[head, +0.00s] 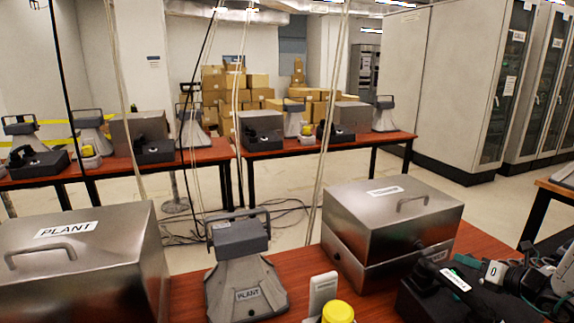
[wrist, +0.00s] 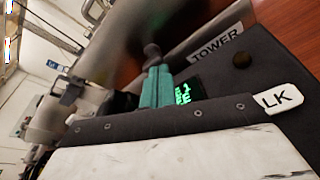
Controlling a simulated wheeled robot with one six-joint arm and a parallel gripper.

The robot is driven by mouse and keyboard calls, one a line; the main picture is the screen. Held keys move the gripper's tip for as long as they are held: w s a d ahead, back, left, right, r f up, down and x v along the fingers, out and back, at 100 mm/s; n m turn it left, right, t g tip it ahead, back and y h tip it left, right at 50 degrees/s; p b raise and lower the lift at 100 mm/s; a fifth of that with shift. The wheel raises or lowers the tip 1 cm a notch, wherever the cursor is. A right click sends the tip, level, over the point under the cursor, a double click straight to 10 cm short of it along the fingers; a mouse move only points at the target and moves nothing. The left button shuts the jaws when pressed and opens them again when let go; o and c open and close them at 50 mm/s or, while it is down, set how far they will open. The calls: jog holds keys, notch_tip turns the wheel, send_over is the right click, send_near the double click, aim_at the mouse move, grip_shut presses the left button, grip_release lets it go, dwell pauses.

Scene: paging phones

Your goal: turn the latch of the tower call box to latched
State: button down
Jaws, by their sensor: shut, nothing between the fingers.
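The tower call box (wrist: 262,68) is a dark box. In the wrist view it carries a TOWER plate (wrist: 215,45), a dark round knob (wrist: 242,60) and a green lit display (wrist: 184,93). In the head view the black call box (head: 412,304) is at the lower right, partly covered by my arm. My gripper (head: 462,260) is shut and empty over it; its green fingers (wrist: 156,78) are together in the wrist view. A small dark rounded piece (wrist: 152,50) stands at the fingertips; I cannot tell whether it is the latch or whether they touch.
A steel box (head: 350,235) stands close behind the call box. Left along the red-brown table are a PLANT horn unit (head: 243,270), a yellow-topped button (head: 338,311) and a PLANT steel box (head: 130,255). Cables hang in front. More tables stand behind.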

jog(key=shift+w+d+r+x, duration=0.1)
jog(key=shift+r+x, duration=0.1)
jog(key=shift+x, duration=0.8)
jog(key=shift+w+d+r+x, duration=0.1)
jog(key=shift+r+x, duration=0.15)
jog(key=shift+x, duration=0.8)
jog(key=shift+w+r+x, duration=0.1)
jog(key=shift+r+x, duration=0.1)
jog(key=shift+x, duration=0.8)
jog(key=shift+s+a+f, duration=0.15)
jog(key=shift+a+f, duration=0.1)
jog(key=shift+a, duration=0.1)
jog(key=shift+a+r, duration=0.2)
jog(key=shift+s+a+r, duration=0.15)
jog(key=shift+a+r, duration=0.1)
jog(key=shift+a+r, duration=0.1)
jog(key=shift+a, duration=0.1)
jog(key=shift+s+a+r, duration=0.1)
jog(key=shift+s+a, duration=0.05)
jog(key=shift+a, duration=0.05)
jog(key=shift+s+a, duration=0.1)
jog(key=shift+a, duration=0.15)
jog(key=shift+r, duration=0.15)
